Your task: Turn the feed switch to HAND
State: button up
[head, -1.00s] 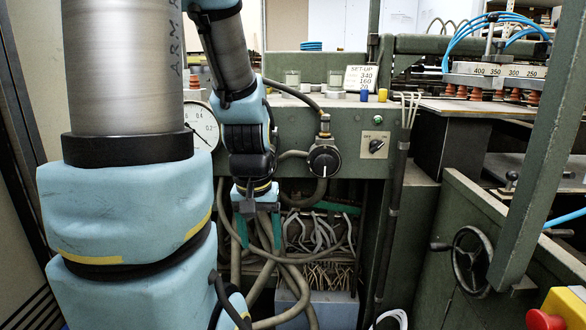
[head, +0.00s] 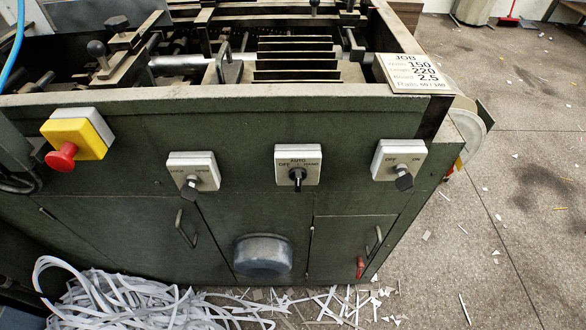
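A rotary switch (head: 298,165) with a pale square plate sits in the middle of the green machine front in the head view. Its plate reads AUTO at the top and OFF at the left; the small word at the right looks like HAND. Its black knob (head: 297,178) stands roughly upright, in line with AUTO, though the exact pointer direction is hard to tell. No plate naming it as the feed switch is readable. My gripper is out of view.
Similar switches flank it: one at left (head: 193,171) and an OFF/ON one at right (head: 398,160). A red emergency button (head: 62,158) juts out farther left. A job card (head: 413,74) lies on top.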

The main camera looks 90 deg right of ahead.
aim_at(298, 175)
jog(key=k+j+z, duration=0.1)
jog(key=z, duration=0.3)
jog(key=k+j+z, duration=0.1)
jog(key=z, duration=0.3)
jog(key=k+j+z, duration=0.15)
jog(key=z, duration=0.25)
jog(key=j, duration=0.1)
